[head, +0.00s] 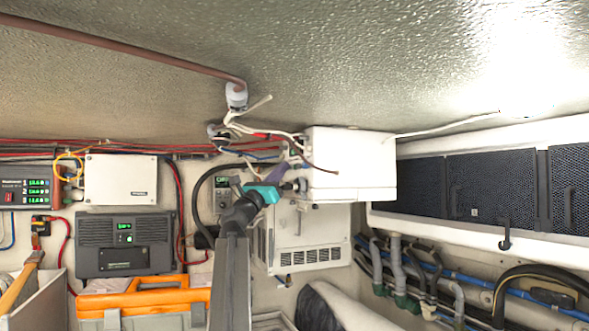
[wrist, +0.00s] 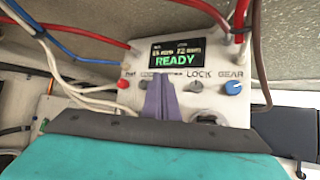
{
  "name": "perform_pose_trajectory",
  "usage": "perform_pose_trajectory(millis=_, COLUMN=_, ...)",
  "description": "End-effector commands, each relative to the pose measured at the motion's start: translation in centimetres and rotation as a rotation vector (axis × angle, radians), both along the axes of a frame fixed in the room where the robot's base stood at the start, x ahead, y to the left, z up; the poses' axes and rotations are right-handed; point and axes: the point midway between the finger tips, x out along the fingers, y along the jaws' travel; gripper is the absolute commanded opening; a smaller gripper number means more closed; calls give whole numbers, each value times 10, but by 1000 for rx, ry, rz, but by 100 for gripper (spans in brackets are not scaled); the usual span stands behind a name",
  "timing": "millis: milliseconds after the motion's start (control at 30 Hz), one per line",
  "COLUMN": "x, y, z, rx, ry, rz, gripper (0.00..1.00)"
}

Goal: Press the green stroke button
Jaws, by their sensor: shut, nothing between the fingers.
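In the wrist view a white control panel (wrist: 130,68) faces me, with a dark display (wrist: 176,53) reading READY in green. Below the display is a row of controls: a red button (wrist: 122,85), a small grey one (wrist: 146,86), a silver one under LOCK (wrist: 196,87) and a blue knob (wrist: 233,88) under GEAR. I see no green button; the purple fingers cover part of the row. My gripper (wrist: 165,80) is shut and empty, its tips in front of the panel; contact cannot be told. In the head view my gripper (head: 280,171) is left of the white box (head: 350,165).
Red, white, blue and brown cables cross around the panel. A ceiling pipe (head: 130,45) runs above. A black-grey charger unit (head: 125,245) and an orange-handled toolbox (head: 145,297) are at left. Hoses (head: 405,270) and a dark mesh panel (head: 490,190) are at right.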

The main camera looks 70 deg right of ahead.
Motion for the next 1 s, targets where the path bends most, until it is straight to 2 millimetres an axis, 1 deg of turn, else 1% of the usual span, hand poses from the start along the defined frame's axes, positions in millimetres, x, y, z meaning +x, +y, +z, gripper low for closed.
perform_pose_trajectory(millis=667, x=0, y=0, z=0, rx=0, ry=0, rz=0, gripper=0)
perform_pose_trajectory(millis=1000, x=-6, y=-5, z=0, rx=0, ry=0, rz=0, gripper=0)
